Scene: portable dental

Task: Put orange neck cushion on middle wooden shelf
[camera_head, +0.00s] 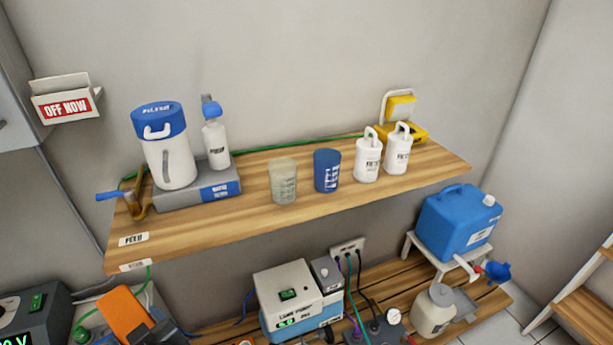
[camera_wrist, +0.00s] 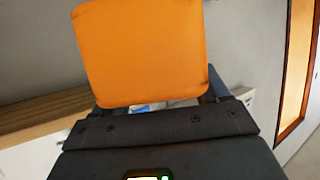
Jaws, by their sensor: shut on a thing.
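The orange neck cushion (camera_wrist: 142,52) fills the upper middle of the wrist view as a flat, rounded square. My gripper (camera_wrist: 158,108), dark grey, is shut on it; the grip at its lower edge is partly hidden. In the head view an orange slab (camera_head: 122,312) shows at the bottom left beside dark grey parts; I cannot tell for sure that it is the same cushion. A wooden shelf (camera_head: 250,222) crosses the head view, above a slatted wooden surface (camera_head: 480,312). I cannot tell which is the middle one.
The shelf holds a blue-lidded jug (camera_head: 166,150) on a grey-blue box (camera_head: 205,190), a spray bottle (camera_head: 215,145), two cups (camera_head: 284,182) and two white bottles (camera_head: 368,160). Below stand a pump unit (camera_head: 295,300) and blue canister (camera_head: 452,225).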

